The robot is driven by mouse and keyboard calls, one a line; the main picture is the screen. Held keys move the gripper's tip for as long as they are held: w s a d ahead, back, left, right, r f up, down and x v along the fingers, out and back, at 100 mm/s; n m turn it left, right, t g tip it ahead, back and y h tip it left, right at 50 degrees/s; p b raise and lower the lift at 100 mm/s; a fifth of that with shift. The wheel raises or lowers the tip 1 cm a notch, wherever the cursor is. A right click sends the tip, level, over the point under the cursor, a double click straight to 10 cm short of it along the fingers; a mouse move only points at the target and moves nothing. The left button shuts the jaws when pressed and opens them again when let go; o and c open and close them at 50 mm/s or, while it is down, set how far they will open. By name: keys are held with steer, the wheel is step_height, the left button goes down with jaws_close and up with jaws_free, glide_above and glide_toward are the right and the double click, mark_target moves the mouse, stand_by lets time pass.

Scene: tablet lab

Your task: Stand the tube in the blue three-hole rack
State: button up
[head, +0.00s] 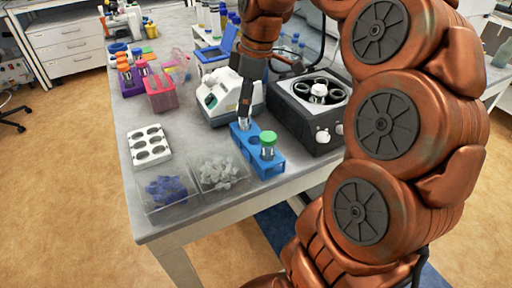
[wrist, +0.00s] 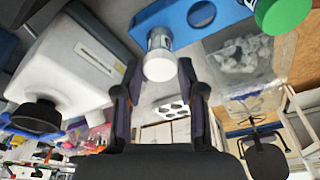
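The blue three-hole rack (head: 271,171) stands near the table's front right edge; it also shows in the wrist view (wrist: 182,32). A clear tube with a whitish cap (wrist: 160,62) is at the rack's far end hole and appears upright in it; how deep it sits is hidden. A green-capped tube (head: 268,146) stands in the near end hole, and the middle hole (wrist: 201,13) is empty. My gripper (wrist: 159,66) is above the far end of the rack. Its fingers are apart on either side of the whitish cap, with small gaps showing.
A white device (head: 222,100) stands behind the rack and a dark centrifuge (head: 314,120) is close on its right. Clear bins of blue caps (head: 166,190) and clear pieces (head: 217,172) are to the left, near a white six-hole block (head: 149,146).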

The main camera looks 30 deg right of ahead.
steer(key=o, duration=0.4)
steer(key=shift+c, duration=0.2)
step_height(320, 180, up, 7)
steer(key=d, duration=0.1)
steer(key=shift+s+r, duration=0.15)
steer(key=shift+s, duration=0.3)
steer(key=shift+d, duration=0.1)
stand_by(0.4)
